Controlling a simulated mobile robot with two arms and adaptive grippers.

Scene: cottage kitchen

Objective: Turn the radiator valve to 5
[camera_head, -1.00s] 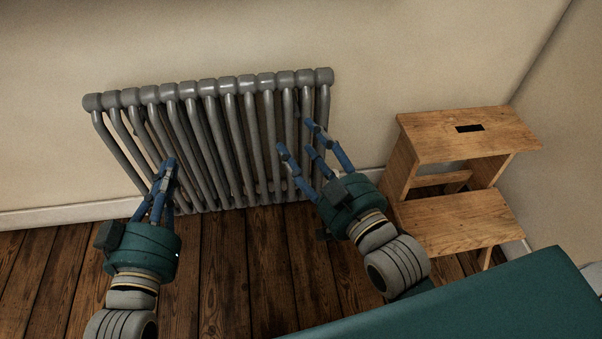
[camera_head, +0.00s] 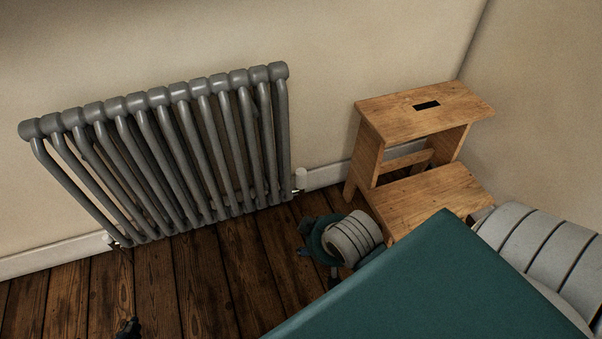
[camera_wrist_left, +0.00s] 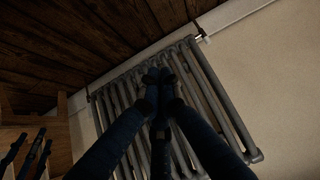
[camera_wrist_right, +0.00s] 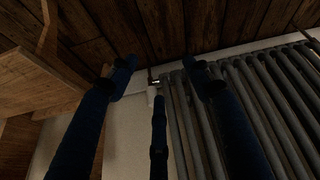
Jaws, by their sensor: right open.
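The valve (camera_head: 301,178) is a small white cylinder at the lower right end of the grey radiator (camera_head: 158,96). No number on it is legible. In the right wrist view the valve (camera_wrist_right: 152,94) shows ahead between the spread fingers, partly behind the middle finger. My right gripper (camera_wrist_right: 163,67) is open and empty; in the head view it is low on the floor side of the valve, partly hidden by its wrist. My left gripper (camera_head: 128,328) shows only its tip at the bottom edge. In the left wrist view its fingertips (camera_wrist_left: 159,75) meet with nothing visible between them.
A wooden step stool (camera_head: 424,113) stands right of the valve, close to my right arm. Another pipe fitting (camera_head: 108,240) is at the radiator's lower left end. The plank floor (camera_head: 215,275) in front of the radiator is clear. My teal body covers the lower right.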

